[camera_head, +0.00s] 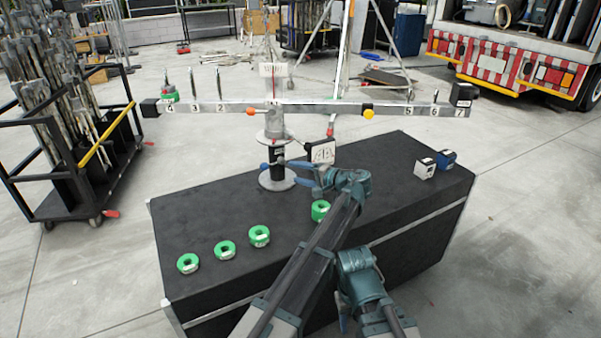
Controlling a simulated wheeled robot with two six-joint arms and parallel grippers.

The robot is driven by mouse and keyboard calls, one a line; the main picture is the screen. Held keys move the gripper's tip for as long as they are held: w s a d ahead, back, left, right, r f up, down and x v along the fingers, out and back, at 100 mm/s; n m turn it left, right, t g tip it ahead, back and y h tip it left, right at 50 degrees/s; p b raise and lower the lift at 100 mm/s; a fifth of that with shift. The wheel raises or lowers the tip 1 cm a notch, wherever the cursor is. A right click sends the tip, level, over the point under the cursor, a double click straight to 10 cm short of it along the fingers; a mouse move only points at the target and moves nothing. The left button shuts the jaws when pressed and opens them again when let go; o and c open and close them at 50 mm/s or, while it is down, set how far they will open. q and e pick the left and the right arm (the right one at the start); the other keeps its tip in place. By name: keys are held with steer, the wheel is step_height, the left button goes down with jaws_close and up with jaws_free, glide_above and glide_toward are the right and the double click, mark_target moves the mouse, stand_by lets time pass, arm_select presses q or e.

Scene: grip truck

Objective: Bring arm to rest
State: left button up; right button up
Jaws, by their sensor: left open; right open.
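My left gripper (282,174) reaches over the black case (190,220) from the front. Its blue fingers are apart and point left at the lower column of the balance stand (277,130). They overlap the column in the picture; whether they touch it I cannot tell. Nothing is seen held. My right gripper (342,312) is low at the front of the case, folded back and mostly hidden by its own arm. It shows as open, with no object seen in it. The two forearms lie close together.
The stand carries a long numbered beam (330,107) with small weights on it. Several green rings (225,249) lie on the case, one close to my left arm. A cart (60,185) stands left.

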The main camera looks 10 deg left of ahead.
arm_select(q)
steer(key=shift+a, duration=0.1)
steer(key=s+d+r+g+h+p, duration=0.2)
steer(key=s+h+p, duration=0.2)
steer(key=s+p, duration=0.3)
steer(key=s+d+r+g+h+p, duration=0.2)
steer(key=s+p, duration=0.6)
steer(key=s, duration=1)
steer(key=s+d+r+n+g+h+p, duration=0.1)
steer(key=s+h+p, duration=0.5)
steer(key=s, duration=0.7)
steer(key=d+r+g+p, duration=0.1)
steer(key=d+g+p, duration=0.1)
steer(key=shift+d+r+g, duration=0.25)
steer(key=shift+d+g, duration=0.05)
steer(key=shift+g, duration=0.1)
